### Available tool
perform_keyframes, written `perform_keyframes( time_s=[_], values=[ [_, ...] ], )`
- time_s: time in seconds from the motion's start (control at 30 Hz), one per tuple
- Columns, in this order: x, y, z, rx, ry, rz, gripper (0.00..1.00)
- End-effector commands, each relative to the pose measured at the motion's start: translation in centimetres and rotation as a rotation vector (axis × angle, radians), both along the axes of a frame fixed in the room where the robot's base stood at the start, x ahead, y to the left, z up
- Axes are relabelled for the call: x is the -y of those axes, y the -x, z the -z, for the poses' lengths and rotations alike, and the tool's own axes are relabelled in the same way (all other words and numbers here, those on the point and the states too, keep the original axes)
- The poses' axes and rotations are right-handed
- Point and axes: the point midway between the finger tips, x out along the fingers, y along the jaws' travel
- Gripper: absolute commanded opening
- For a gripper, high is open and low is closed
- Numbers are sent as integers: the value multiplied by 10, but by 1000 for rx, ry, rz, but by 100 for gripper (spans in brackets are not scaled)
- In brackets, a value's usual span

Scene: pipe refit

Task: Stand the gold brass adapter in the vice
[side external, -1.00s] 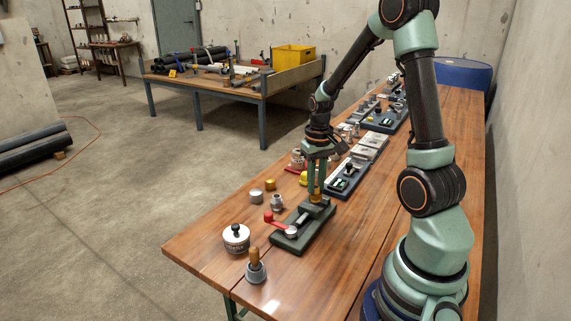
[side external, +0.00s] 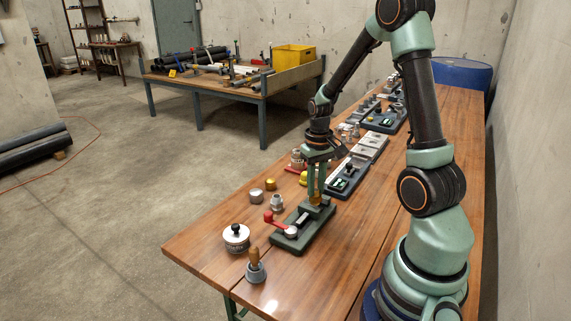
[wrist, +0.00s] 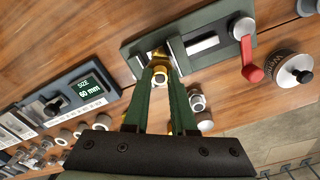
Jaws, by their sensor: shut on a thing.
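The gold brass adapter (side external: 316,199) is between my gripper's fingertips (side external: 317,192), over the far end of the dark green vice (side external: 291,240). In the wrist view, the adapter (wrist: 159,79) shows as a gold ring with a pale bore at my gripper's tips (wrist: 163,74), by the vice jaws. More gold shows between the jaws beyond it. My gripper is shut on the adapter. The vice (wrist: 137,66) has a red-handled lever (wrist: 248,60). I cannot tell how deep the adapter sits in the jaws.
A white tin with a black knob (side external: 236,239) and a wooden-handled grey piece (side external: 255,268) stand near the table's front. Small metal fittings (side external: 277,202) stand left of the vice. A panel reading "60 mm" (wrist: 82,93) lies beside it. Bare wood lies to the right.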

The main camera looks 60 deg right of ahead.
Motion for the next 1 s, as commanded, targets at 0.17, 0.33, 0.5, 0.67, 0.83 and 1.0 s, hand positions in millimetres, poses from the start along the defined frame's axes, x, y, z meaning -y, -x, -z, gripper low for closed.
perform_keyframes(
  time_s=[0.17,0.33,0.5,0.67,0.83,1.0],
  values=[
    [0,0,0,1,0,0,0],
    [0,0,0,1,0,0,0],
    [0,0,2,0,0,0,0],
    [0,0,5,1,0,0,0],
    [0,0,8,1,0,0,0],
    [0,0,8,1,0,0,0]
  ],
)
